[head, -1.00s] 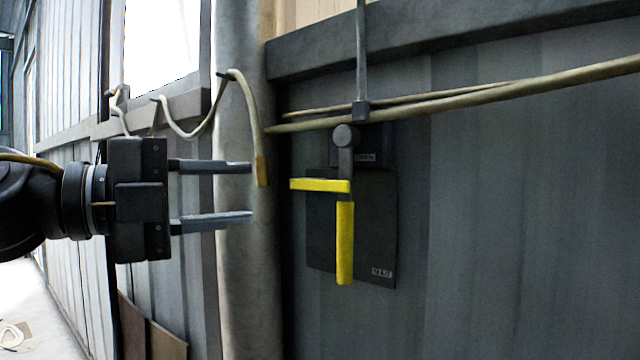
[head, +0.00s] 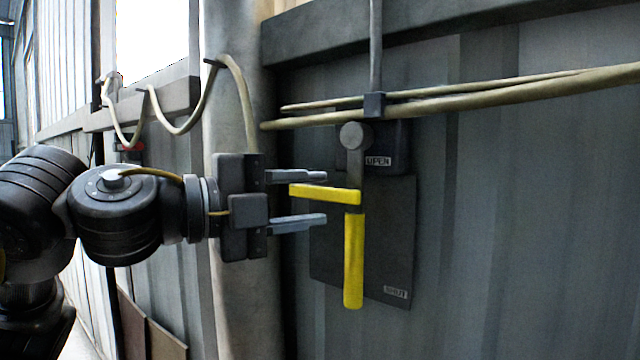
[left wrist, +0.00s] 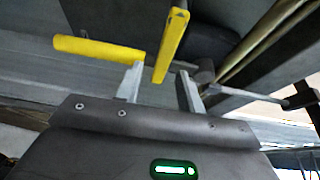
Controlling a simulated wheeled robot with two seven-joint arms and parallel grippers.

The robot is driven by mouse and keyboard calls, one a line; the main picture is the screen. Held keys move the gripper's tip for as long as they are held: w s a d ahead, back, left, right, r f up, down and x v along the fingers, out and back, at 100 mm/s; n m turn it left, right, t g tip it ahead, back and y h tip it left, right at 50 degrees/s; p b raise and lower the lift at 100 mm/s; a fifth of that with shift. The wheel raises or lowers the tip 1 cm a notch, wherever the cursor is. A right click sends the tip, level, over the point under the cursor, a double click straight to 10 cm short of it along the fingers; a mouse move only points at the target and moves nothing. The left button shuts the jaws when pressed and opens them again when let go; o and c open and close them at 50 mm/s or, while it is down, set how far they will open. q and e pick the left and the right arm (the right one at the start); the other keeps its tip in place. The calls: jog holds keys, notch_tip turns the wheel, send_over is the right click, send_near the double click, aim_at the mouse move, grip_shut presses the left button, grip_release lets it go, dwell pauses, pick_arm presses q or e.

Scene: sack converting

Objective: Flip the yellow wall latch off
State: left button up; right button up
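The yellow wall latch hangs from a round grey pivot (head: 355,136) on a dark wall plate (head: 390,235). Its yellow grip (head: 353,262) points straight down, and a shorter yellow bar (head: 318,193) sticks out left from its upper end. My left gripper (head: 325,198) is open, one finger above and one below the short bar, with visible gaps. In the left wrist view, the short bar (left wrist: 171,45) stands between the fingertips (left wrist: 160,72), and the grip (left wrist: 98,49) lies outside them to the left. My right gripper is not in view.
A label that seems to read OPEN (head: 378,161) is beside the pivot; one reading SHUT (head: 396,292) is at the plate's lower right. Pale cables (head: 480,99) cross above the latch. A thick round post (head: 240,290) stands behind my left gripper.

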pick_arm(q)
jog(key=shift+d+r, duration=0.25)
jog(key=shift+d, duration=0.5)
jog(key=shift+w+d+f, duration=0.2)
jog(key=shift+w, duration=0.2)
jog(key=shift+s, duration=0.15)
jog(key=c, duration=0.4)
grip_shut()
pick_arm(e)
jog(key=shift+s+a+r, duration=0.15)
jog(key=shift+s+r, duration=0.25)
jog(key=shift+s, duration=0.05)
